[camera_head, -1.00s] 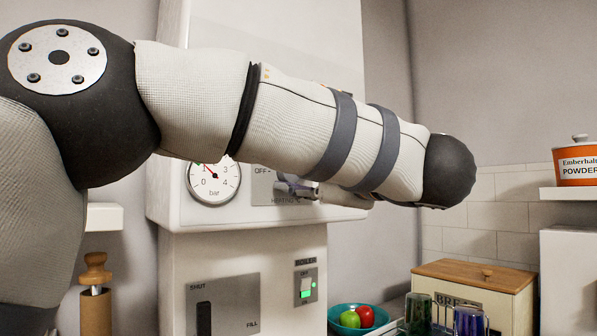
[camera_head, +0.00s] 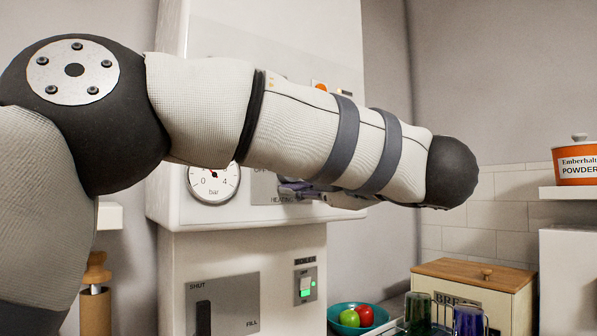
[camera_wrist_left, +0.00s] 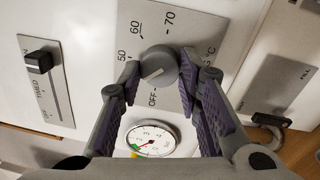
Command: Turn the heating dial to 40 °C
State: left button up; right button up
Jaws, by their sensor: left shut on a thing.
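The heating dial (camera_wrist_left: 158,66) is a grey round knob with a raised grip on a grey plate (camera_wrist_left: 185,30). It shows in the left wrist view, with 50, 60, 70 and OFF printed around it. The 40 mark does not show; a finger covers the plate between 50 and OFF. I cannot tell exactly which mark the knob points at. My left gripper (camera_wrist_left: 160,64) is shut on the dial, one finger on each side. In the head view the gripper (camera_head: 296,187) is at the boiler's front under my left forearm, which hides the dial. My right gripper is not in view.
A pressure gauge (camera_head: 213,182) sits close beside the plate; it is near the fingers in the wrist view. A timer slider (camera_wrist_left: 39,62) is on another panel. Below are a boiler switch (camera_head: 305,285) and a fruit bowl (camera_head: 345,326).

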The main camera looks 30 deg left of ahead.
pick_arm(q)
jog(key=o, duration=1.1)
jog(key=shift+o, duration=0.2)
jog(key=v, duration=1.2)
